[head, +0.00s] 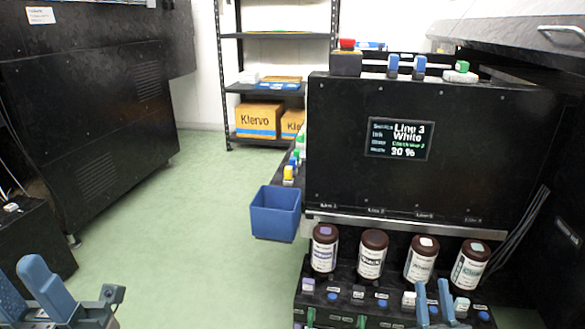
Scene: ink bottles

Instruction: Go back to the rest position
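My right gripper (432,287) shows at the bottom right, in front of the bottle row. Its two blue fingers are apart, with nothing seen between them. My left gripper (18,268) shows at the lower left corner, over the floor. Its blue fingers are apart and look empty; part of it is cut off by the frame edge. Several brown ink bottles stand in a row on the black machine: one at the left (324,250), two in the middle (372,255) (420,260), and one slightly tilted at the right (470,265).
The black machine (340,150) has a screen (398,138) reading Line 3, White, 30 %. A blue bin (275,213) hangs at its left side. A shelf (232,88) with yellow boxes (259,120) stands behind. Green floor (170,225) is clear at the left.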

